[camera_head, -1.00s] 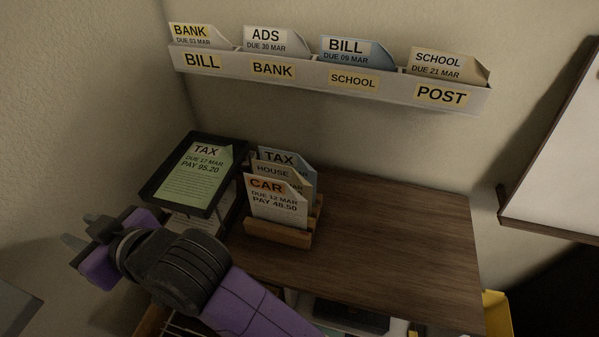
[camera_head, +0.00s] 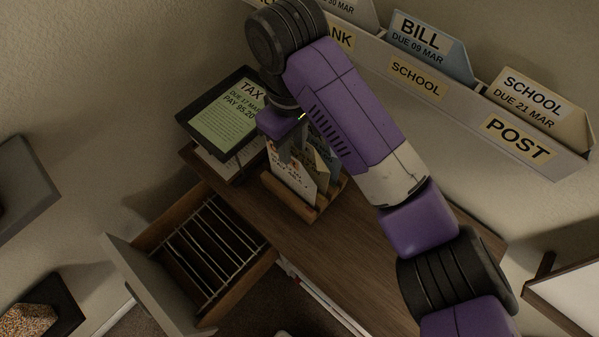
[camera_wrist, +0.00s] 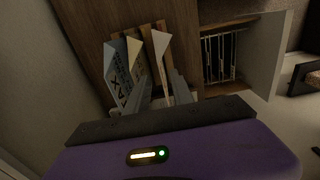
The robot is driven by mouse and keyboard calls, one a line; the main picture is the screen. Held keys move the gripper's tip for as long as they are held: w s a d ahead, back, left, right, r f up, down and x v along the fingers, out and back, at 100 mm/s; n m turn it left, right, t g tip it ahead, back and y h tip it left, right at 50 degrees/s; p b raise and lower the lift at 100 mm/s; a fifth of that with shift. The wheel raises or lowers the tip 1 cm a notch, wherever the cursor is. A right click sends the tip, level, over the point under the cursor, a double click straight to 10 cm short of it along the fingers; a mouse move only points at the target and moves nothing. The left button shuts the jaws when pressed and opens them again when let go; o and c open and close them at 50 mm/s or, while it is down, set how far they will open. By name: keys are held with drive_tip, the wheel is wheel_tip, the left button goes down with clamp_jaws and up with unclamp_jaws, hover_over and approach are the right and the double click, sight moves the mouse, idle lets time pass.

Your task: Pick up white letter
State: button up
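The white letter, marked CAR earlier, stands at the front of a wooden letter rack (camera_head: 298,205); its lower part (camera_head: 291,184) shows below my gripper (camera_head: 291,150) in the head view. In the wrist view the white letter (camera_wrist: 161,45) appears as a thin upright sheet running down toward my gripper (camera_wrist: 164,82). The two grey fingers are apart, with the letter's near edge between or just past their tips; contact cannot be told. A blue letter (camera_wrist: 121,72) and a tan letter (camera_wrist: 134,52) stand beside it. My gripper and arm hide the letter's top in the head view.
An open drawer (camera_head: 131,265) with wire dividers juts out in front. A wall sorter (camera_head: 470,105) with several labelled letters hangs behind my arm. The desk right of the rack is partly bare.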

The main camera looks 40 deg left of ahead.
wheel_tip(320, 180, down, 7)
drive_tip(key=p, duration=0.1)
drive_tip(key=shift+a, duration=0.25)
clamp_jaws()
